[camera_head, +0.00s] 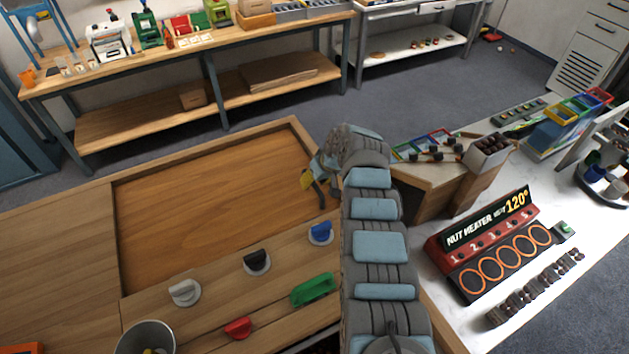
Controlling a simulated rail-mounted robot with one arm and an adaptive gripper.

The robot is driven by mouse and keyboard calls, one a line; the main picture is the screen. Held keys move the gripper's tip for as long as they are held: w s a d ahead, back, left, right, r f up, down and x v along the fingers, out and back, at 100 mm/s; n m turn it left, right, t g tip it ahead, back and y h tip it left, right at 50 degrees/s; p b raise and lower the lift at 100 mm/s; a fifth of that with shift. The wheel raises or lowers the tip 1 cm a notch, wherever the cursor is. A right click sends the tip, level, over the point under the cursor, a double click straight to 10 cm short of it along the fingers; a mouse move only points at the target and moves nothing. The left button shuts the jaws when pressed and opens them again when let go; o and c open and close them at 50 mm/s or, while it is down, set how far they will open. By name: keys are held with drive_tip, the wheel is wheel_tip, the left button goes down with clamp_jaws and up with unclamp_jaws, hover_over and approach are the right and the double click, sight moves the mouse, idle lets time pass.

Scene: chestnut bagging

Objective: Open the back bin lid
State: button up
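My arm reaches up the middle of the head view, and my gripper (314,190) hangs at its end over the right edge of a large recessed wooden panel (200,215). A yellow part and a dark finger show there, but it is too small to tell whether it is open or shut. No bin lid can be identified for certain. In front of the panel, the wooden surface carries a white knob (185,292), a black knob (257,262) and a blue knob (321,232). A green handle (313,290) and a red knob (238,327) sit nearer. My gripper is beyond the blue knob.
A metal cup (146,338) stands at the bottom left. Right of my arm are a wooden stand with coloured frames (425,146), a box of chestnuts (488,152) and a red nut heater (490,237) on a white table. A workbench (180,58) stands behind, across open floor.

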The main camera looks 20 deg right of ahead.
clamp_jaws()
drive_tip(key=shift+a, duration=0.15)
idle(0.4)
